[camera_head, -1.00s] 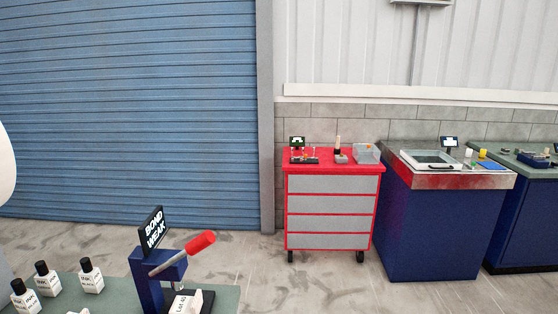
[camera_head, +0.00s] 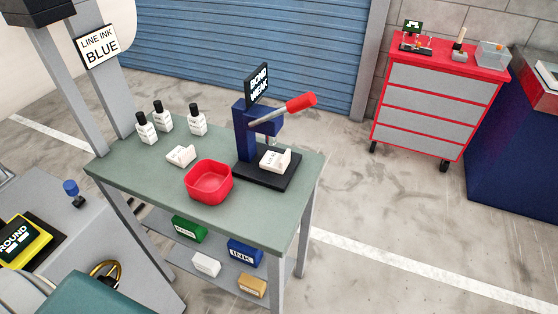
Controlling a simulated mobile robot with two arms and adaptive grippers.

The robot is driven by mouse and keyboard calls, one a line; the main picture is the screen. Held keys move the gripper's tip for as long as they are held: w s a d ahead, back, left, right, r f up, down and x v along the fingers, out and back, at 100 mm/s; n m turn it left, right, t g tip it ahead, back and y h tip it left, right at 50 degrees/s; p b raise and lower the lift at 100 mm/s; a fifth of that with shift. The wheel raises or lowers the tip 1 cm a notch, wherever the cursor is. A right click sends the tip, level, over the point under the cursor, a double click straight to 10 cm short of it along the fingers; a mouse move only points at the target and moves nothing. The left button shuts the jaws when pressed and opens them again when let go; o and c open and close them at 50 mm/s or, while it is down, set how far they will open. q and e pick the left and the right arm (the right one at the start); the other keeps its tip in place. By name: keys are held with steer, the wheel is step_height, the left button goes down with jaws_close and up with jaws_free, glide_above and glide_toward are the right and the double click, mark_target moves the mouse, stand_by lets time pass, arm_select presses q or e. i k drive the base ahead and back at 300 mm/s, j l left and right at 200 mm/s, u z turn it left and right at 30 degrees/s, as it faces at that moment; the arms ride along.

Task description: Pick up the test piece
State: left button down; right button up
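A white block with printed marking (camera_head: 275,160) sits on the black base of a blue press (camera_head: 244,135) with a red-tipped lever. A second white block (camera_head: 181,156) lies on the green table top to the left of the press. Either could be the test piece; I cannot tell which. A sign (camera_head: 257,84) above the press reads "BOND WEAK". An open red bin (camera_head: 209,181) stands on the table in front of the press. Neither of my grippers is in view.
Several white ink bottles (camera_head: 163,117) stand at the table's back left. Small boxes, one a blue INK box (camera_head: 244,253), sit on the shelf below. A red drawer cabinet (camera_head: 428,105) stands back right. Open floor (camera_head: 400,225) lies right of the table.

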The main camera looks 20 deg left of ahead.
mark_target(273, 162)
steer(key=i+l+u, duration=0.1)
steer(key=l+u, duration=1.2)
steer(key=u, duration=0.15)
steer(key=k+j+z, duration=0.2)
steer(key=j+z, duration=0.25)
steer(key=k+j+z, duration=0.4)
steer(key=i+l, duration=0.15)
steer(key=i, duration=0.15)
steer(key=i+l, duration=0.2)
steer(key=i, duration=0.05)
